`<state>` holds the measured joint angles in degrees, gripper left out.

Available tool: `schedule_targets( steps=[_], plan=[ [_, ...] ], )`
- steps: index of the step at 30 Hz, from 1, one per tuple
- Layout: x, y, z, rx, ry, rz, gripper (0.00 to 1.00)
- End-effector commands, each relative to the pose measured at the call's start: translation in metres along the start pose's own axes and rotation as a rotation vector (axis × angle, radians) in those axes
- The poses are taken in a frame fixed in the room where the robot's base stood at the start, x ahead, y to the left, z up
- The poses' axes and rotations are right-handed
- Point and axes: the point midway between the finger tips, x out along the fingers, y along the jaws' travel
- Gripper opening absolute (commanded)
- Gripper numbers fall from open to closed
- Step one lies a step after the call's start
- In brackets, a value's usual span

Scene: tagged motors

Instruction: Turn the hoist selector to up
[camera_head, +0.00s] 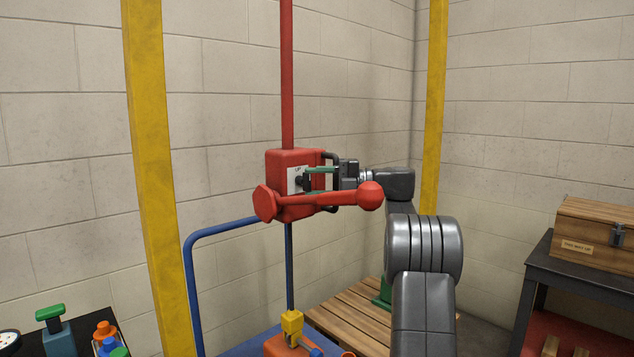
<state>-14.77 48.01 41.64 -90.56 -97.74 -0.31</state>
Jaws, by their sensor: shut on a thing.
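The red hoist box (290,158) is fixed on a red vertical post in the middle. A white plate (292,178) on it carries a small label that seems to read UP. The hoist selector (304,183) is a small dark part on this plate, with a green bar (318,169) reaching right, roughly level. My gripper (334,172) comes in from the right and is shut at the bar, apparently on the selector's handle. The finger contact is small and partly hidden. A red lever with a ball end (330,198) crosses just below and in front.
Yellow posts stand left (155,160) and right (432,110). A blue rail (190,280) is below left. A wooden pallet (350,315) lies below, a wooden box (590,235) sits on a dark bench at right, and a black table (85,320) holds small items at lower left.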

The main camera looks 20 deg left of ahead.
Motion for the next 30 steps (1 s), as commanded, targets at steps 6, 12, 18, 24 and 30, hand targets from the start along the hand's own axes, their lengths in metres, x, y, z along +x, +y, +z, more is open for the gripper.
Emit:
schedule_targets(
  steps=[6, 12, 18, 24, 30],
  plan=[
    [0.0, -0.001, 0.0, -0.001, 0.001, -0.002, 0.21],
    [0.0, -0.001, 0.0, -0.001, 0.001, -0.002, 0.53],
    [0.0, -0.001, 0.0, -0.001, 0.0, -0.001, 0.53],
    [-0.016, 0.0, 0.001, 0.0, -0.003, 0.0, 0.53],
    [-0.06, 0.001, 0.001, 0.0, -0.005, -0.001, 0.53]
  ],
)
